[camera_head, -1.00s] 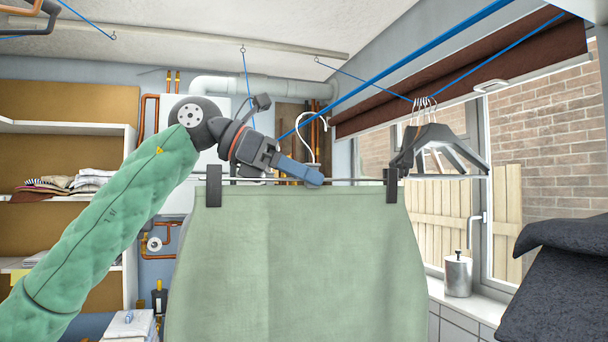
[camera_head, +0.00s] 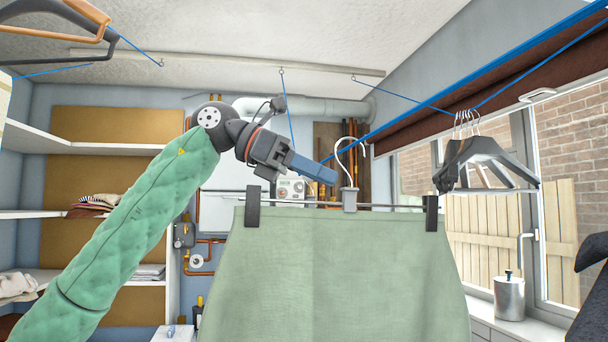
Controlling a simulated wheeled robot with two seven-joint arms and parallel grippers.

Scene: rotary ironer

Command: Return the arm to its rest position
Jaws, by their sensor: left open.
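My left arm comes in from the left in a green padded sleeve. My left gripper (camera_head: 312,172), with blue fingers, is open and empty. In the picture it sits above the left half of the hanger bar and just left of the hanger's hook. A pale green skirt (camera_head: 345,275) hangs from a clip hanger (camera_head: 349,195) by two dark clips, one at each top corner. The hanger's white hook is now fully in view, close to the blue line. My right gripper is not in view.
A blue line (camera_head: 455,75) runs from the hook toward the upper right. Dark hangers (camera_head: 482,155) hang by the window. Shelves with folded clothes (camera_head: 97,201) stand at the left. A metal canister (camera_head: 509,298) stands on the sill. Dark cloth (camera_head: 592,290) is at the right edge.

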